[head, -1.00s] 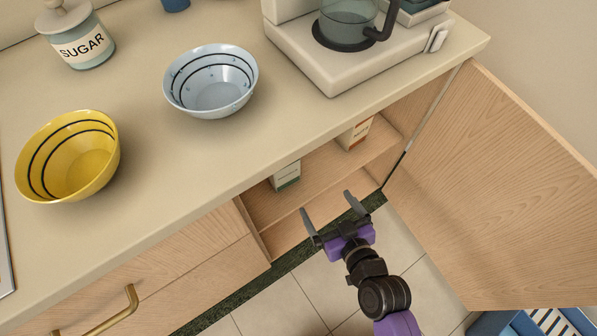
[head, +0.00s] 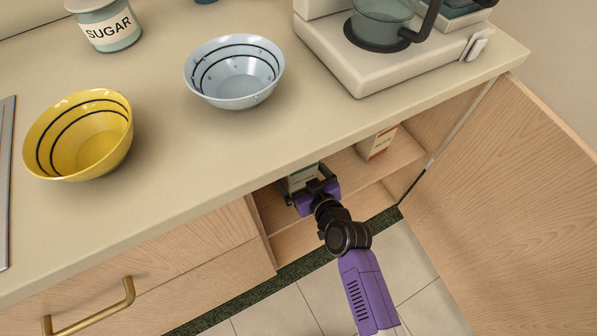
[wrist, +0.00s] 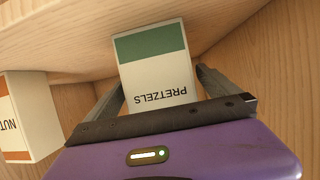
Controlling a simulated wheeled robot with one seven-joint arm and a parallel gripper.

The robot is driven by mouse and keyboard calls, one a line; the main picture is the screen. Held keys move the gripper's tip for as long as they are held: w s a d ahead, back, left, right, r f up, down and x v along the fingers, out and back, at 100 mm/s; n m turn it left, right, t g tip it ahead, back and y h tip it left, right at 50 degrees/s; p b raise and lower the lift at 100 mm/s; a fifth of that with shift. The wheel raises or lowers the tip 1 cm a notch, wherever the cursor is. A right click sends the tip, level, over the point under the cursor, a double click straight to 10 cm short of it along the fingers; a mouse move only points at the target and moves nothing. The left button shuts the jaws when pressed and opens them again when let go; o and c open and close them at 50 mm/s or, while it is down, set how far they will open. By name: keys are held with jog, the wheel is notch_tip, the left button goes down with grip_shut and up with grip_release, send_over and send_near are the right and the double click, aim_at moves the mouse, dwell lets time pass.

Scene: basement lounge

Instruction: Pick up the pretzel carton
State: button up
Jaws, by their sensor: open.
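The pretzel carton (wrist: 153,70) is white with a green band, and its PRETZELS label reads upside down in the wrist view. It stands on the shelf inside the open cabinet. In the head view only part of the carton (head: 301,176) shows behind my gripper. My gripper (wrist: 160,92) is open, with one finger on each side of the carton. I cannot tell whether either finger touches it. The carton's lower part in the wrist view is hidden by the gripper body.
A nut carton (wrist: 27,115) with an orange band stands beside it; it also shows in the head view (head: 378,142). The countertop (head: 150,215) overhangs the cabinet. The open cabinet door (head: 510,200) is on the right. A yellow bowl (head: 80,137) and a pale blue bowl (head: 235,72) stand above.

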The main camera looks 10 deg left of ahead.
jog(key=shift+w+a+f, duration=0.2)
jog(key=shift+w+a, duration=0.05)
jog(key=shift+w, duration=0.1)
jog(key=c, duration=1.5)
jog(key=shift+r, duration=0.15)
notch_tip(320, 180, up, 10)
jog(key=p, duration=0.3)
jog(key=shift+p, duration=0.3)
